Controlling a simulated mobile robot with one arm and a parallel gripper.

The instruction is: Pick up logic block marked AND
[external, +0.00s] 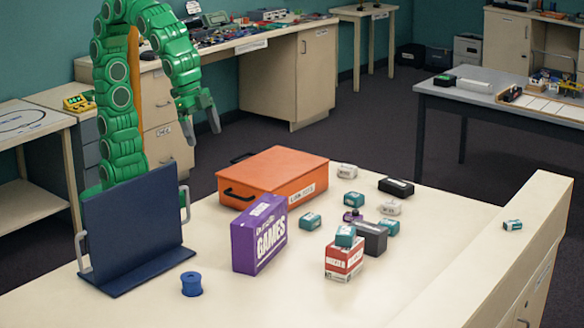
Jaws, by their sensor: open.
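Several small labelled blocks lie on the cream table; their markings are too small to read, so I cannot tell which is marked AND. Teal ones are a left block (310,221), a back block (353,199), a right block (389,227), one on top of a red and white box (345,236), and one on the ledge at far right (512,225). Whitish ones are a back block (347,171) and a middle block (390,208). My gripper (201,131) is open and empty, pointing down, high and to the left of the blocks.
An orange case (270,172), a purple games box (260,234) and a dark blue upright panel (135,225) stand between my arm and the blocks. A blue spool (191,284), black boxes (396,187) and the red and white box (344,262) are also there. The front right tabletop is clear.

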